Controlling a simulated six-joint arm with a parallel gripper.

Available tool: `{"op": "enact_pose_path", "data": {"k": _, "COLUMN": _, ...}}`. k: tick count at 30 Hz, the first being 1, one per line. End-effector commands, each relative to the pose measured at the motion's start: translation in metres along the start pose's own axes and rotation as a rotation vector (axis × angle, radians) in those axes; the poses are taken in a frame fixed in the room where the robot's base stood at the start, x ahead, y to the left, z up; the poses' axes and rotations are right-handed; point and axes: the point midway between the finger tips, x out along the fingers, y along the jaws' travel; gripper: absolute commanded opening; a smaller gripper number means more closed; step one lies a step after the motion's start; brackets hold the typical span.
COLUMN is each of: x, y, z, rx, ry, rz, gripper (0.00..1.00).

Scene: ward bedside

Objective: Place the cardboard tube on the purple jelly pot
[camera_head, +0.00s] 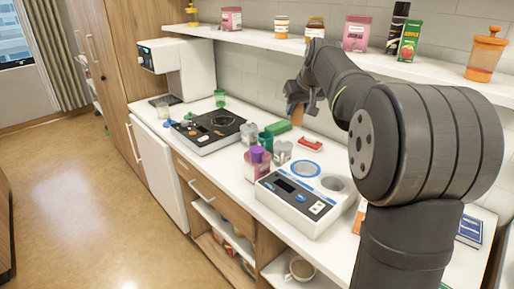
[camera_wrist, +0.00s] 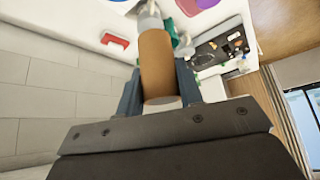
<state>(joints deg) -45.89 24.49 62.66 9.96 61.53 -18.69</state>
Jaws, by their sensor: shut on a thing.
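My gripper (camera_head: 296,98) is raised above the back of the counter, near the wall. It is shut on the brown cardboard tube (camera_head: 293,108). In the wrist view the tube (camera_wrist: 157,62) is between the two fingers (camera_wrist: 160,92). The purple jelly pot (camera_head: 257,154) appears on the counter in the head view, left of and below my gripper, by a pinkish container. The tube is well apart from it. In the wrist view a purple patch (camera_wrist: 205,3) shows at the top edge, mostly cut off.
Grey cups (camera_head: 282,153), a dark green cup (camera_head: 265,140), a green block (camera_head: 278,128) and a red item (camera_head: 309,143) crowd the pot. A white device (camera_head: 305,200) with round wells stands in front. A hob (camera_head: 212,130) is left. A loaded shelf (camera_head: 270,40) runs above.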

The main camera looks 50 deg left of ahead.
Motion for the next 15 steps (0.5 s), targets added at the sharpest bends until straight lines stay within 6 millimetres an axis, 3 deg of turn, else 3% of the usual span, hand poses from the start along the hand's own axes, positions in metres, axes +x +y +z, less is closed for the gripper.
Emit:
{"op": "enact_pose_path", "data": {"k": 5, "x": 0.007, "y": -0.023, "z": -0.005, "rx": -0.017, "ry": -0.002, "rz": -0.011, "gripper": 0.12}}
{"op": "enact_pose_path", "data": {"k": 15, "x": 0.068, "y": -0.083, "z": -0.018, "rx": -0.018, "ry": -0.003, "rz": -0.011, "gripper": 0.12}}
